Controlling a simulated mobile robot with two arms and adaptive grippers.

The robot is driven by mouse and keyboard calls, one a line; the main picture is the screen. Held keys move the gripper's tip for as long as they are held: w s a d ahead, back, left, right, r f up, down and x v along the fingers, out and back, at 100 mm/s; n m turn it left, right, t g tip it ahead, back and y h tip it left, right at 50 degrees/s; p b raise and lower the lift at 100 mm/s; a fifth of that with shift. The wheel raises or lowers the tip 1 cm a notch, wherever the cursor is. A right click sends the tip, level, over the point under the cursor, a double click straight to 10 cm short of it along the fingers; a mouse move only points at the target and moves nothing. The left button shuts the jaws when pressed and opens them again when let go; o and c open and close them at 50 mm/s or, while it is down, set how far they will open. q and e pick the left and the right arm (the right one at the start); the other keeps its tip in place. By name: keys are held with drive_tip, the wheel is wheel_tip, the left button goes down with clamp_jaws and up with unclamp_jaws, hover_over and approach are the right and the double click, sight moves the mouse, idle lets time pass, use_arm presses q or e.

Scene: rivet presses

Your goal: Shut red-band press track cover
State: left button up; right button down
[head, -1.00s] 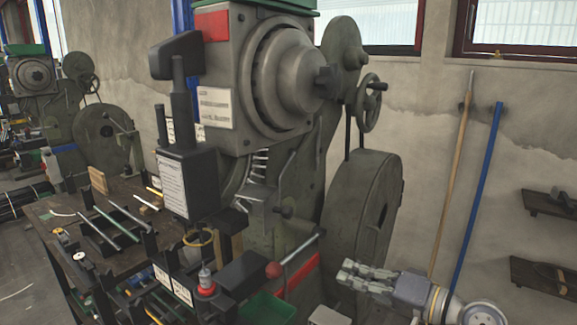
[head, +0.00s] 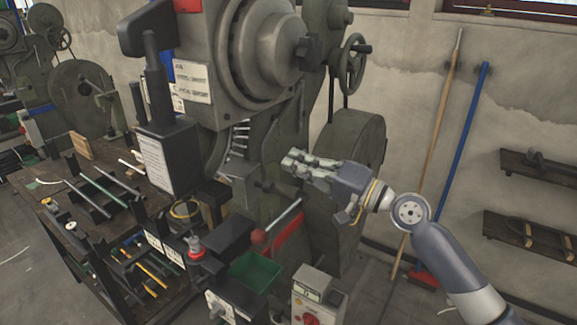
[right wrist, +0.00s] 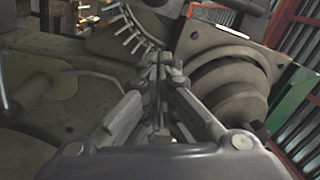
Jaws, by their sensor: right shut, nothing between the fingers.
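The near press (head: 215,55) is grey-green, with a red patch at the top edge of the head view and a red stripe (head: 288,232) low on its body. Its curved track (head: 238,140) shows a row of bare shiny rivets; these also show at the top of the right wrist view (right wrist: 128,27). Just below the track is a grey boxy flap (head: 243,180), which looks like the cover standing open. My right gripper (head: 289,160) is shut and empty, right of the flap, pointing left toward the press. Contact is not visible. My left gripper is out of view.
A red-knobbed lever (head: 277,222) sticks out below my right gripper. A green tray (head: 254,271) and a control box (head: 317,293) stand lower down. A large flywheel (head: 355,165) is behind the gripper. A workbench (head: 95,170) with rods is at left.

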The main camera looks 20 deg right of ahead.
drive_tip(key=s+a+p, duration=0.1)
drive_tip(key=s+a+f, duration=0.1)
drive_tip(key=a, duration=0.1)
drive_tip(key=shift+s+f+p, duration=0.1)
drive_tip(key=shift+f+p, duration=0.1)
drive_tip(key=shift+p, duration=0.15)
drive_tip(key=shift+d, duration=0.1)
